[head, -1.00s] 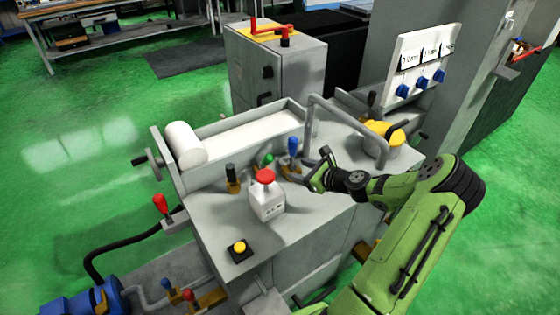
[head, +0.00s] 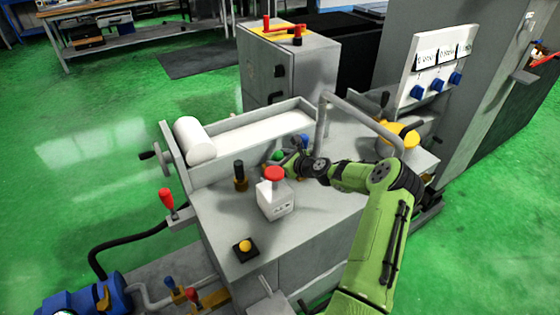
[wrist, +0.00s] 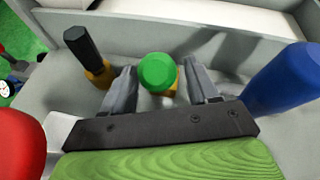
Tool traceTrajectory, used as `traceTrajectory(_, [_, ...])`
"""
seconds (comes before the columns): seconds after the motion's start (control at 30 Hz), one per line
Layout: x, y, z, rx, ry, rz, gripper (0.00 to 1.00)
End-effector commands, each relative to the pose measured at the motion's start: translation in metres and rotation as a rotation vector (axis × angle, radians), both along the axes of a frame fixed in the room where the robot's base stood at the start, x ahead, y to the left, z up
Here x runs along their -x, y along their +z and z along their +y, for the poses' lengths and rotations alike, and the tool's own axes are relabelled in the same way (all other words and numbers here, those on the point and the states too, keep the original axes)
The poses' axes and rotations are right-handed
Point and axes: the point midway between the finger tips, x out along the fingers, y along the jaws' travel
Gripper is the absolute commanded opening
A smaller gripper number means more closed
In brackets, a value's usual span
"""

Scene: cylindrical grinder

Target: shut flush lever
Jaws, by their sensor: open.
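Several coloured levers stand on the grey machine top; no label shows which is the flush lever. A green-knobbed lever (wrist: 157,72) with a yellow base stands between the two fingers of my gripper (wrist: 161,80) in the wrist view. The fingers are open, one on each side, with gaps to the knob. A black-handled lever (wrist: 83,45) is left of the fingers, and a blue-handled lever (wrist: 280,80) is close on the right.
A white box (head: 275,200) with a red button (head: 275,174) stands just in front of my gripper. A yellow button (head: 245,246) is nearer the front edge. A bent grey rail (head: 360,120) rises at the right. A red-handled lever (head: 167,200) is at the left side.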

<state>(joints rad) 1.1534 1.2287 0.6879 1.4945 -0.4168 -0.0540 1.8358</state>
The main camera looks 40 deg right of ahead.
Motion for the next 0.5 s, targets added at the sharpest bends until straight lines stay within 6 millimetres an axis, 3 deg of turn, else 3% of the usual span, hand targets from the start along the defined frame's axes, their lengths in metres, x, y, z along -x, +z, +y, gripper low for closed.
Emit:
traceTrajectory(0.13, [0.0004, 0.0006, -0.0002, 0.000, 0.000, 0.000, 0.56])
traceTrajectory(0.5, [0.0007, 0.0007, -0.0003, 0.000, 0.000, 0.000, 0.00])
